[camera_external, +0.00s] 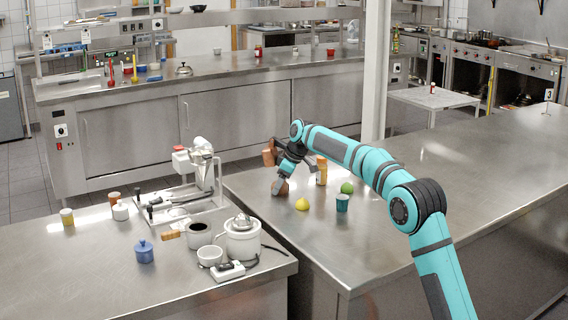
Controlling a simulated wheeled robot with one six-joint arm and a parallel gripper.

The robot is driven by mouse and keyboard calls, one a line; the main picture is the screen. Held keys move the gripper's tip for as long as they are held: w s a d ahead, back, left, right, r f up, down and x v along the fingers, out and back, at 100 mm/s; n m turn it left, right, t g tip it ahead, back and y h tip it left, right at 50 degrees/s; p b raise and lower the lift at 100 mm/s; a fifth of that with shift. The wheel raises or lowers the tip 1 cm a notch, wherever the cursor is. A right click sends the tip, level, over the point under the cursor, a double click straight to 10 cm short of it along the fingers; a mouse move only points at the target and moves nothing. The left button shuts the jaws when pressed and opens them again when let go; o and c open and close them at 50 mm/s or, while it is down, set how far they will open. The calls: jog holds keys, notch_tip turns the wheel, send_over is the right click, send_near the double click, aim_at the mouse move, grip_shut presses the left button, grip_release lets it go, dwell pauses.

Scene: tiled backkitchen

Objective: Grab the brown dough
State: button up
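A small rounded brown lump, which looks like the brown dough (281,188), is on the steel counter (375,240) near its left edge. My gripper (280,181) points down right at this lump, and its fingers partly cover it. I cannot tell whether the fingers are closed on the lump or only around it. The lump appears to be at counter height.
A copper-brown object (268,154) stands just behind my gripper. A tan cylinder (321,171), a yellow lemon (302,204), a green lime (347,188) and a teal cup (342,203) are close by on the right. The counter's right part is clear.

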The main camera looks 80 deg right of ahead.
jog(key=c, duration=0.6)
jog(key=shift+o, duration=0.2)
